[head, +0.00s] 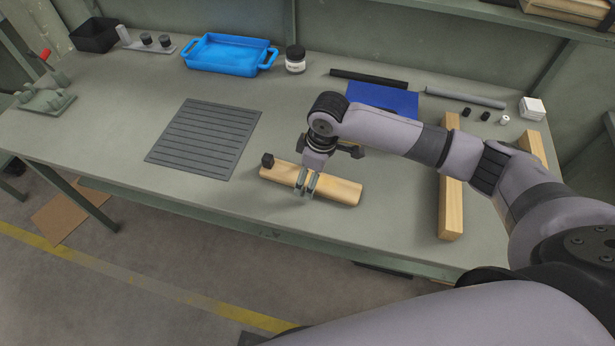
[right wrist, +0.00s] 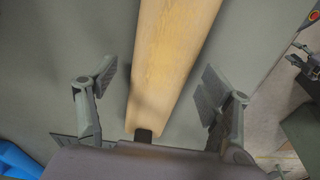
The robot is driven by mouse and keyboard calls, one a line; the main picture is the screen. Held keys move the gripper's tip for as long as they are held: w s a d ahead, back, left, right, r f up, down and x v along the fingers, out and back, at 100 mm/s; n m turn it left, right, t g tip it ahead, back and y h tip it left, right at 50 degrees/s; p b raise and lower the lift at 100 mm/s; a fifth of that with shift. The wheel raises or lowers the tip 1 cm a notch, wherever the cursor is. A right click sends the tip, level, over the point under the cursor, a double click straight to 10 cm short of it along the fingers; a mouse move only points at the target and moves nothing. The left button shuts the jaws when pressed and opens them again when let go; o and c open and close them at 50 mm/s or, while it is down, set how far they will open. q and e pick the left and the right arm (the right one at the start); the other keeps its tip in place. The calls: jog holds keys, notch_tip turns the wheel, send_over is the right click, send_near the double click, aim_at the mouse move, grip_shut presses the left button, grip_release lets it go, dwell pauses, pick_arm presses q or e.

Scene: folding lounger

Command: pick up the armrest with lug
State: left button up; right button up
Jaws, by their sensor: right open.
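The armrest with lug is a pale wooden bar (head: 342,190) lying on the workbench near its front edge, with a small dark lug (head: 267,160) at its left end. In the right wrist view the open fingers (right wrist: 158,80) stand on either side of the bar (right wrist: 172,45), with visible gaps. The dark lug (right wrist: 144,134) shows at the bottom there. Whether the fingertips reach below the bar's top is hard to tell. My left gripper is not in view.
A grey slatted mat (head: 205,138) lies left of the bar. Two wooden rails (head: 451,205) lie to the right. A blue tray (head: 229,54), a jar (head: 295,60), a blue sheet (head: 382,99) and dark and grey rods (head: 368,79) are at the back. The bench's front edge is close.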

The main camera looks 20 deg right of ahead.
jog(key=shift+c, duration=0.5)
jog(key=c, duration=1.3)
jog(key=shift+r, duration=0.1)
